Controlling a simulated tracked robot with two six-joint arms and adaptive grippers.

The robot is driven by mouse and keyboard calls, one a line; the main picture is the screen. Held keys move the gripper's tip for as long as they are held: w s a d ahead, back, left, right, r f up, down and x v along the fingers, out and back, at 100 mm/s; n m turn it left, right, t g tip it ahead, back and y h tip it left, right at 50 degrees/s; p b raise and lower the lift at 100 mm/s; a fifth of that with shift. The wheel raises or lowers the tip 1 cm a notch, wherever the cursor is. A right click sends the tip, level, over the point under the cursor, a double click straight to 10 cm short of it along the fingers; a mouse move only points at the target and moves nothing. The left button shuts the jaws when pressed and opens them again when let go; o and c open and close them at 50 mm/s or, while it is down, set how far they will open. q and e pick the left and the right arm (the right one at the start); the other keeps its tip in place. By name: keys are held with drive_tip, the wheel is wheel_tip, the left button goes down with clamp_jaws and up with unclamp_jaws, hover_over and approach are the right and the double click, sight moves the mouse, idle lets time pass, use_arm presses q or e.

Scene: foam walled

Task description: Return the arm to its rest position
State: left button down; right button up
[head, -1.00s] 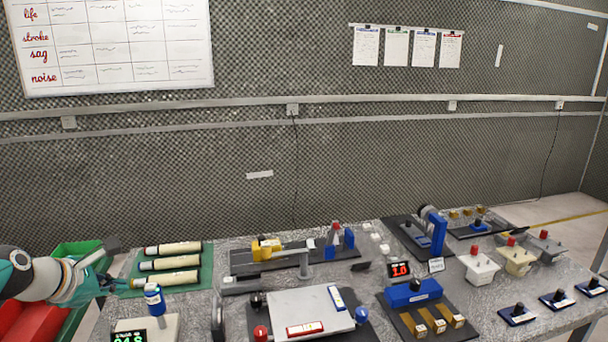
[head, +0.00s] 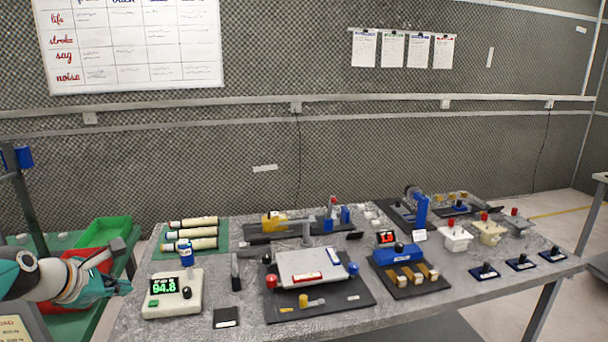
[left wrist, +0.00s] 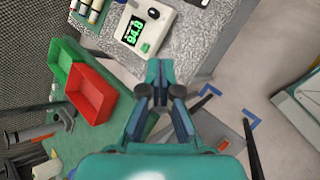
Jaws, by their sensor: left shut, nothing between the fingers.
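My left arm comes in from the left in the head view, and its teal gripper (head: 124,288) hangs just off the left front edge of the grey table. In the left wrist view the left gripper (left wrist: 160,66) is shut with nothing between its fingers. Its fingertips show beside the table edge, below a white meter (left wrist: 146,24). The same meter (head: 172,305), with green digits, stands on the table just right of the gripper in the head view. My right gripper is in neither view.
A green bin (head: 106,232) and a red bin (head: 82,262) stand on a green-topped stand behind the left arm. Several cream cylinders lie on a green mat (head: 165,245). The grey table (head: 190,333) carries several fixtures. Floor shows below the gripper in the left wrist view.

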use_arm(q)
drive_tip(key=s+d+f+m+g+h, duration=0.1)
drive_tip(key=s+d+f+g, duration=0.3)
drive_tip(key=f, duration=0.6)
drive_tip(key=s+d+f+m+g, duration=0.1)
drive_tip(key=d+f+m, duration=0.1)
drive_tip(key=d+f, duration=0.6)
drive_tip(key=s+d+f+m+g+h, duration=0.1)
drive_tip(key=s+d+f+g, duration=0.15)
drive_tip(key=f, duration=0.95)
drive_tip(key=s+d+f+m, duration=0.4)
drive_tip(key=s+f+m, duration=0.2)
drive_tip(key=s+m, duration=0.3)
drive_tip(key=s+d+f+m, duration=0.5)
drive_tip(key=s+f+m, duration=0.2)
drive_tip(key=s+m, duration=0.2)
drive_tip(key=shift+s+d+m+g, duration=0.25)
drive_tip(key=shift+s+m+g, duration=0.2)
drive_tip(key=shift+s, duration=0.7)
